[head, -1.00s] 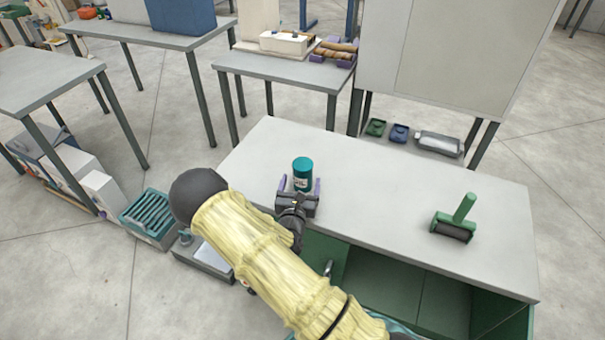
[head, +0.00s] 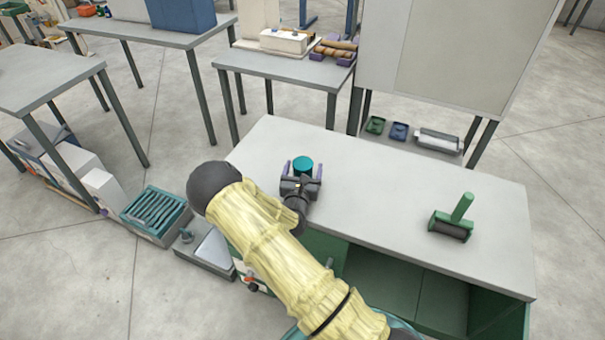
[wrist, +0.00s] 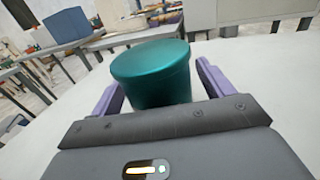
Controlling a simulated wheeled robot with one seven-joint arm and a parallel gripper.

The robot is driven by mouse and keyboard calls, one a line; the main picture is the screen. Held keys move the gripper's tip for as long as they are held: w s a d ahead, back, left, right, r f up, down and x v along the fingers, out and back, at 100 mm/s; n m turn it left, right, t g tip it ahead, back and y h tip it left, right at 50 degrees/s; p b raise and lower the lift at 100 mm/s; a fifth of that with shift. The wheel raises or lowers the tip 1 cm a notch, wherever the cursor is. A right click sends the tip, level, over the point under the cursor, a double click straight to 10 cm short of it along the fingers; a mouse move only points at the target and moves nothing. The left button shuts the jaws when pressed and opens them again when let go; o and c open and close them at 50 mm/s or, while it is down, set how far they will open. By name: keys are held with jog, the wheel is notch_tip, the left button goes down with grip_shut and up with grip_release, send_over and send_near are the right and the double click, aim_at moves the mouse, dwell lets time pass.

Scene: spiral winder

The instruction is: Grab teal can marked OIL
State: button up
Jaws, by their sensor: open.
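The teal can (head: 303,165) stands upright on the light grey workbench (head: 400,190) in the head view. Its lower part is hidden behind my gripper. My gripper (head: 302,172) is open, with a purple finger on each side of the can. In the wrist view the can (wrist: 153,75) fills the space between the two fingers (wrist: 157,90), its lid and upper side showing. Gaps show between the can and the fingers. The OIL marking is not visible in either current view.
A green roller tool (head: 453,217) stands at the right of the same bench, well clear of my gripper. A tall grey panel (head: 440,60) rises behind the bench. A teal slatted crate (head: 155,213) sits on the floor at the left. The bench middle is clear.

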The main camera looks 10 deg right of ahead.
dwell(0.3)
jog(key=c, duration=1.2)
jog(key=shift+c, duration=0.2)
jog(key=shift+r, duration=0.1)
notch_tip(320, 180, up, 10)
jog(key=shift+f+b, duration=0.1)
jog(key=shift+b, duration=0.2)
